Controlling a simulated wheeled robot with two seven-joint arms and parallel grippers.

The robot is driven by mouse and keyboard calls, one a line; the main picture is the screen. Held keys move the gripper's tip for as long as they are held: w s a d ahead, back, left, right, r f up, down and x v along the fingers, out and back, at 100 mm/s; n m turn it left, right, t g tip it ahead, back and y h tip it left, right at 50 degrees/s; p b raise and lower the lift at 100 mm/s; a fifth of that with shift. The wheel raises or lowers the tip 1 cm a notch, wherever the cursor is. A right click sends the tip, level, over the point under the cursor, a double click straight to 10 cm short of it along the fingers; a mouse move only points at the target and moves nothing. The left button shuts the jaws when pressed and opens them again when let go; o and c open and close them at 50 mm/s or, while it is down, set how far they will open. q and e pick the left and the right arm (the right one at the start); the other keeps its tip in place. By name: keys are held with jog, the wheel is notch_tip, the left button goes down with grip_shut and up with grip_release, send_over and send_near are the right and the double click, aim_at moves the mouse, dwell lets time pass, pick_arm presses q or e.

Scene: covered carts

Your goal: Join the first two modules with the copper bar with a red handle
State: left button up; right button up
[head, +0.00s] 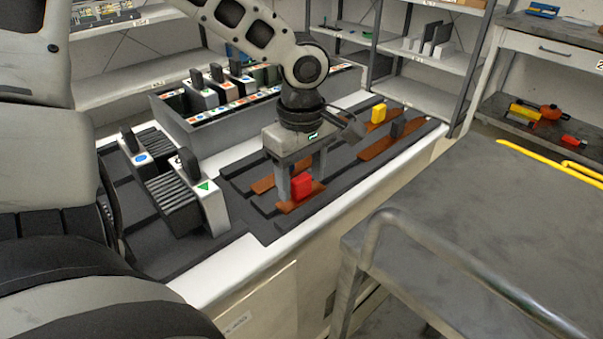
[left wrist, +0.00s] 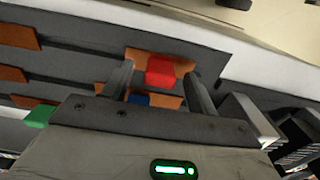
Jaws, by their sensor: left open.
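The copper bar with a red handle lies in a dark slotted rack; its red handle (head: 302,186) and copper strip (head: 290,207) show in the head view. The handle also shows in the left wrist view (left wrist: 160,71). My left gripper (head: 303,178) points down over this bar, fingers apart, one on each side of the handle. I see a gap beside the handle in the left wrist view. My right gripper is out of view.
Other copper bars share the rack, with a yellow handle (head: 378,112), a dark handle (head: 398,129), and blue (left wrist: 140,99) and green (left wrist: 40,116) handles. A grey bin (head: 215,130) of modules stands behind. A cart with a metal rail (head: 450,270) is at right.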

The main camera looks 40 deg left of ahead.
pick_arm(q)
jog(key=shift+f, duration=0.6)
jog(key=c, duration=1.1)
jog(key=shift+r, duration=0.1)
